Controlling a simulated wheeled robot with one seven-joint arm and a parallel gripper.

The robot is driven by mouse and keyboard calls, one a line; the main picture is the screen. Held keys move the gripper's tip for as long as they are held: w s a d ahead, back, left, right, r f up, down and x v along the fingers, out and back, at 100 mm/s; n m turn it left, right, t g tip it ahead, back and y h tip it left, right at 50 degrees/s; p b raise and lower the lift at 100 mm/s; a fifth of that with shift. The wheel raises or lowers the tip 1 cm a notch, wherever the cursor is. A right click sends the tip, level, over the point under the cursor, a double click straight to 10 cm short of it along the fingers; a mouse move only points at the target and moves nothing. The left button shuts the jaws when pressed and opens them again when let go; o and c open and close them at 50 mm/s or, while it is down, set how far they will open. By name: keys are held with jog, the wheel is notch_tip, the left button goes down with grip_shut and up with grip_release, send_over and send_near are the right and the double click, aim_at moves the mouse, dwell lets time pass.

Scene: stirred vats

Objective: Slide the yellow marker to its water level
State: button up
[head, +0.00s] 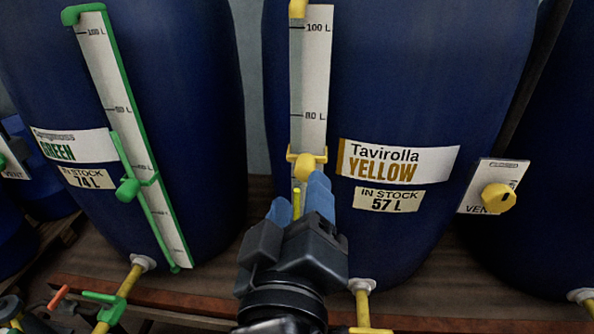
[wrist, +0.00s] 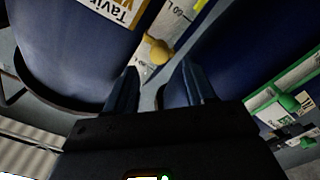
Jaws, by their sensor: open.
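The yellow marker (head: 308,164) is a bracket with a round knob on the white scale strip (head: 310,75) of the blue Yellow vat (head: 430,75). In the head view it sits below the 80 L mark. The wrist view shows its knob (wrist: 158,51) between a 60 L mark and a partly legible mark. The vat's stock label (head: 388,200) reads 57 L. My gripper (head: 299,200) is open and empty, just in front of and below the knob. In the wrist view its blue fingers (wrist: 158,72) lie either side of the knob's line, apart from it. My fingers hide the lower scale.
The Green vat (head: 190,80) stands to the left with its green marker (head: 128,188) and scale. A VENT plate with a yellow knob (head: 498,198) is at the right. The wooden shelf (head: 420,296) runs beneath the vats.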

aim_at(304, 176)
jog(key=shift+w+d+p, duration=0.1)
jog(key=shift+w+p, duration=0.35)
jog(key=shift+w, duration=2.05)
grip_shut()
